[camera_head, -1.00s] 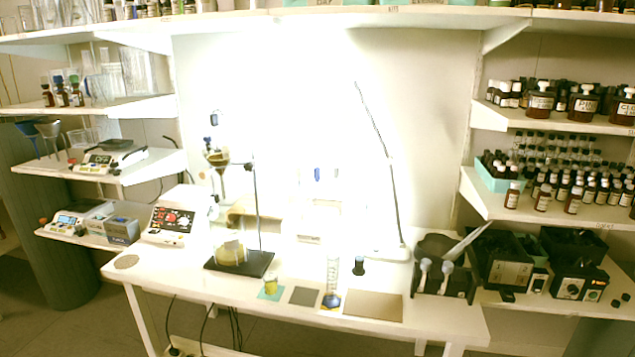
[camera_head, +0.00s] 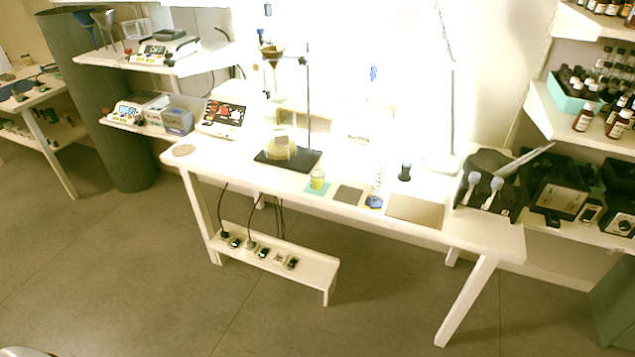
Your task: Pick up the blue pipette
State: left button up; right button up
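A small blue piece (camera_head: 373,73) shows against the bright wall above the white table (camera_head: 440,232), behind the middle of it. It may be part of the blue pipette, but glare washes out what is around it and I cannot make out its full shape. A clear upright cylinder with a blue base (camera_head: 374,201) stands near the table's front edge, below that blue piece. Neither of my grippers is in view.
The table holds a stand with a black base (camera_head: 307,161), a yellow beaker (camera_head: 317,181), a dark-capped bottle (camera_head: 405,172) and a tan mat (camera_head: 415,211). A black holder (camera_head: 493,200) stands at the right end. A low power-strip shelf (camera_head: 305,275) sits below.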

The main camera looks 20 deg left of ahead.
aim_at(373, 73)
jog(key=i+j+z, duration=0.15)
jog(key=i+j, duration=0.2)
jog(key=i+j+z, duration=0.15)
jog(key=i+j, duration=0.2)
jog(key=j, duration=0.2)
